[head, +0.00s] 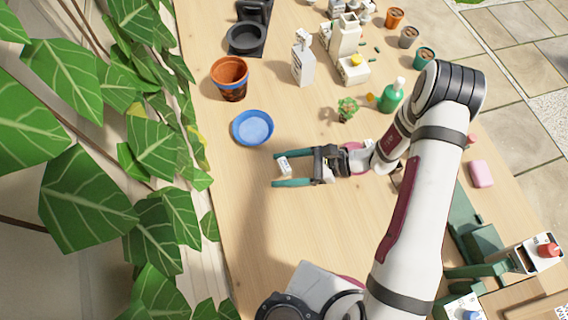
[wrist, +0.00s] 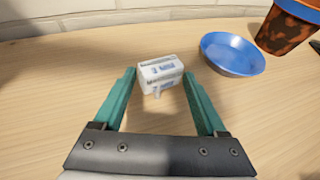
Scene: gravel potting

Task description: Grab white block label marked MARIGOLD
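A small white block label (wrist: 160,73) stands on the wooden table, with dark and blue print too small to read. In the head view the white block (head: 284,164) shows between my gripper's green fingers. My gripper (head: 276,170) is open around it; in the wrist view the fingertips (wrist: 159,75) are on either side of the block. A gap shows between the block and the right finger; the left finger is very close to it, and I cannot tell whether they touch.
A blue saucer (head: 238,139) lies just beyond the gripper, with a terracotta pot (head: 229,90) behind it. The table in front of the gripper is clear.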

